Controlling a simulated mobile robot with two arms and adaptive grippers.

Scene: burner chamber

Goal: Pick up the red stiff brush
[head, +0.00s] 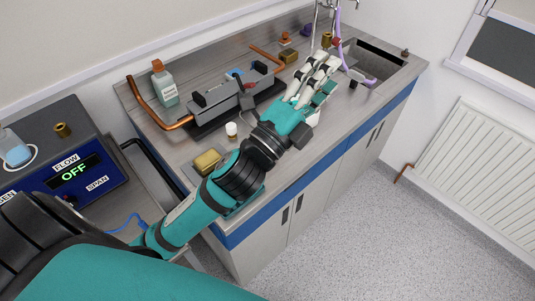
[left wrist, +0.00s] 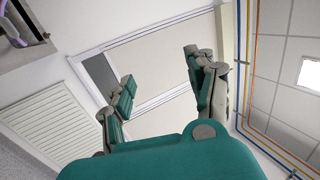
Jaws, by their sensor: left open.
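I cannot make out a red stiff brush for certain. A small red piece (head: 337,42) shows by the sink, next to the purple hose, but it is too small to identify. Another small red part (head: 248,86) is at the grey burner apparatus. My left gripper (head: 318,66) is over the right part of the worktop, its fingers reaching toward the sink. It is open and looks empty. My right gripper is not in view.
The worktop (head: 185,150) holds a grey apparatus (head: 222,103) with copper pipes, a bottle (head: 164,84), a small white-topped jar (head: 231,130) and a yellow sponge (head: 207,161). A sink (head: 373,62) is at the right end. A blue control box (head: 75,172) reading OFF stands at left.

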